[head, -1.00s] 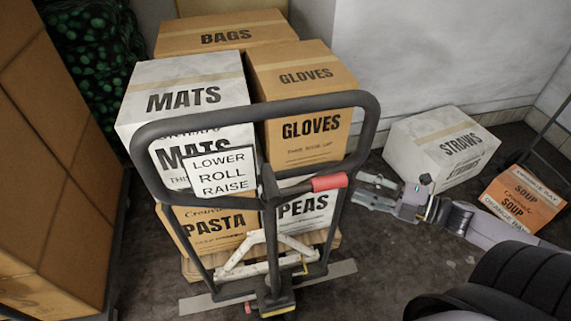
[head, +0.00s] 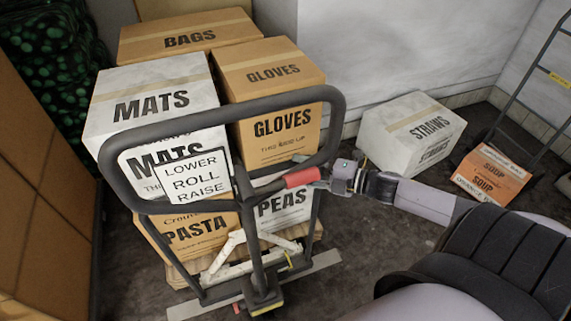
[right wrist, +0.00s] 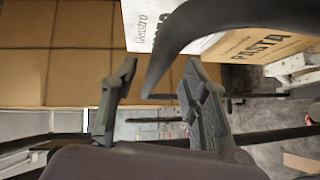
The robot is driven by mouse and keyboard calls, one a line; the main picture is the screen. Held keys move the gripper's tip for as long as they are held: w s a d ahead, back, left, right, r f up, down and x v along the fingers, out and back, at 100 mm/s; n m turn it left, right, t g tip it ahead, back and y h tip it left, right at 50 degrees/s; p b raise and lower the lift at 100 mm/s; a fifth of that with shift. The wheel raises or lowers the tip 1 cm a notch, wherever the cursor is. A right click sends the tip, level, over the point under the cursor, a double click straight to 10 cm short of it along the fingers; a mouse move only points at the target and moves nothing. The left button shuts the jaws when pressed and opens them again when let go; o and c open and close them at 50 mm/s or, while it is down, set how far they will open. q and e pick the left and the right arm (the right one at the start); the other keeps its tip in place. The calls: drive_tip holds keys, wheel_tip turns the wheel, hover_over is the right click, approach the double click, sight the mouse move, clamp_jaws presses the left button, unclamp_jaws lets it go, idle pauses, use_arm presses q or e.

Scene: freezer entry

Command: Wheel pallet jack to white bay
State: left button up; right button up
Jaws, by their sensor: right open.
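A pale strip (head: 322,264) lies on the floor by the jack. My left gripper is out of view.
Boxes marked MATS (head: 150,105), GLOVES (head: 283,125) and BAGS (head: 188,38) sit on the pallet. A white STRAWS box (head: 410,135) and an orange SOUP box (head: 490,172) by a hand truck (head: 530,85) stand right. Tall brown cartons (head: 45,200) crowd the left.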

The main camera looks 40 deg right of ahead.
sight(285, 165)
drive_tip(key=shift+x, duration=2.5)
clamp_jaws()
